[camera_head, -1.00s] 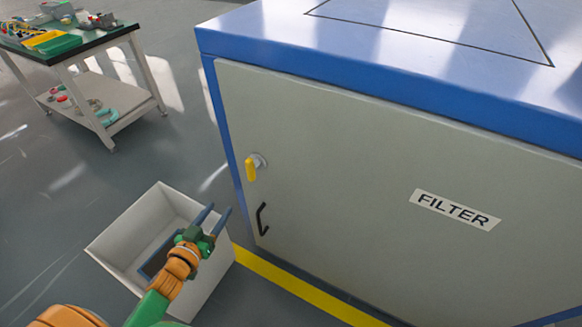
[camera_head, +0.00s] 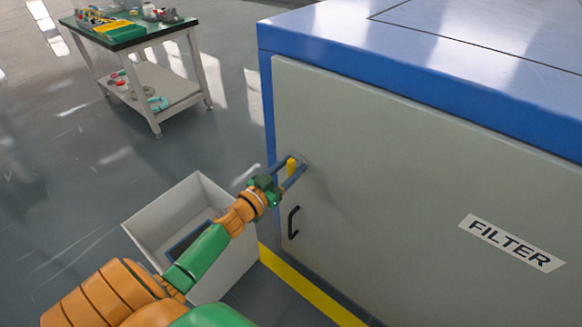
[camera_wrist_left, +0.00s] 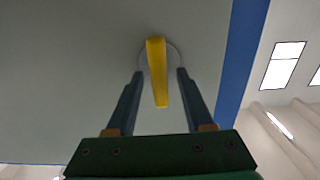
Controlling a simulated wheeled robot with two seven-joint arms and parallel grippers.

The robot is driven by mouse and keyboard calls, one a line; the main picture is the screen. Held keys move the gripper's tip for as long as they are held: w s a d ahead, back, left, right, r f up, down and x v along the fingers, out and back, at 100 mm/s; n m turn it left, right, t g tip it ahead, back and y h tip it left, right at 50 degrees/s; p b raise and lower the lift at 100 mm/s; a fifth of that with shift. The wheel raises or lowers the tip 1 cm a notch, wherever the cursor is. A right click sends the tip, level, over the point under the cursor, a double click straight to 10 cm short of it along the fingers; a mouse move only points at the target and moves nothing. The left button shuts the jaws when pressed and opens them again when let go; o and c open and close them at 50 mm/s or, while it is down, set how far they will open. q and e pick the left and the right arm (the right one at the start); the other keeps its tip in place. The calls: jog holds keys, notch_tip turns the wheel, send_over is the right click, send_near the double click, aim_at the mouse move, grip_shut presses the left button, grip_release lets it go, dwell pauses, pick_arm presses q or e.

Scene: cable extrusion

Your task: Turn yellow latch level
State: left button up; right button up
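The yellow latch (camera_head: 291,167) sits near the left edge of the grey filter cabinet door (camera_head: 400,200) and hangs roughly vertical. It also shows in the left wrist view (camera_wrist_left: 157,72) on a round base, pointing down the picture. My left gripper (camera_head: 291,172) is at the latch, with one finger on each side. In the left wrist view the fingers (camera_wrist_left: 160,78) are apart, with a gap between each finger and the latch. Whether the tips reach past the latch's face is hard to tell. My right gripper is not in view.
A black door handle (camera_head: 292,222) is just below the latch. An open white bin (camera_head: 150,235) stands on the floor beside the cabinet, partly behind my left arm. A workbench (camera_head: 150,38) with items stands at the back left. A yellow floor stripe (camera_head: 300,288) runs along the cabinet.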

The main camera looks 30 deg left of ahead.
pick_arm(q)
grip_shut()
jog(key=shift+m, duration=0.4)
jog(key=m, duration=0.3)
jog(key=shift+d, duration=0.2)
jog(key=m, duration=0.4)
jog(key=shift+d+f+m, duration=0.15)
jog(key=shift+f+m, duration=0.05)
jog(key=shift+m, duration=0.1)
jog(key=m, duration=0.3)
jog(key=m+b, duration=0.1)
jog(key=m, duration=0.2)
jog(key=f+m+b, duration=0.1)
jog(key=m, duration=0.2)
jog(key=shift+d, duration=0.25)
jog(key=shift+r+m, duration=0.1)
jog(key=shift+m, duration=0.4)
jog(key=shift+o, duration=0.2)
grip_release()
